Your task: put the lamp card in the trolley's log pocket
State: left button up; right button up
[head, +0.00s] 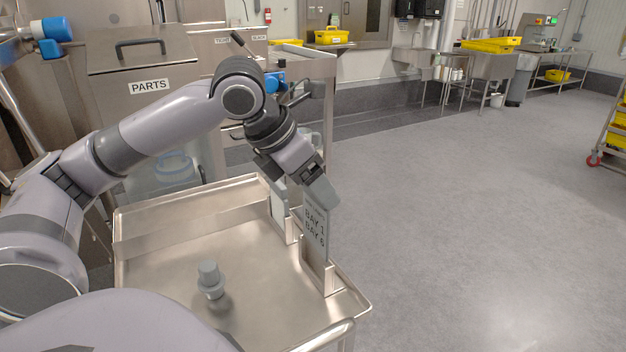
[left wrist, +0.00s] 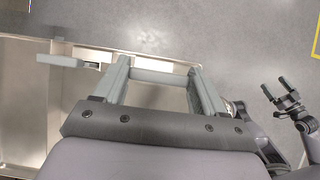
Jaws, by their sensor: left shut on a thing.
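The lamp card (head: 316,222), a grey upright plate reading "BAY 1 BAY 6", stands at the trolley's right edge. My left gripper (head: 318,190) is shut on its top end. In the left wrist view the card's top edge (left wrist: 165,77) spans between the gripper's two fingers (left wrist: 163,88). The card's lower end meets a metal pocket (head: 318,272) on the trolley tray (head: 180,216); I cannot tell how deep it sits. My right gripper (left wrist: 281,93) shows in the left wrist view, fingers apart and empty, off to the right.
A grey capped object (head: 210,281) stands on the tray. A second upright holder (head: 279,208) with a pale plate is farther back on the tray's right edge.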

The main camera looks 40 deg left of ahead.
pick_arm(q)
jog(key=shift+f+b, duration=2.25)
jog(key=shift+f, duration=1.6)
jog(key=o, duration=1.6)
pick_arm(e)
notch_tip(320, 180, down, 4)
jog(key=shift+a+f, duration=0.15)
jog(key=shift+f, duration=0.1)
pick_arm(q)
jog(key=shift+s+a+r, duration=0.15)
jog(key=shift+s+r, duration=0.05)
jog(key=shift+r, duration=0.3)
send_near(315, 223)
jog(key=shift+p+x, duration=0.4)
jog(key=shift+x, duration=0.7)
pick_arm(e)
jog(key=shift+w+a+r, duration=0.1)
jog(key=shift+a+r, duration=0.05)
jog(key=shift+r, duration=0.35)
jog(key=shift+w+a+r, duration=0.1)
jog(key=shift+r, duration=0.4)
pick_arm(q)
jog(key=shift+a, duration=0.1)
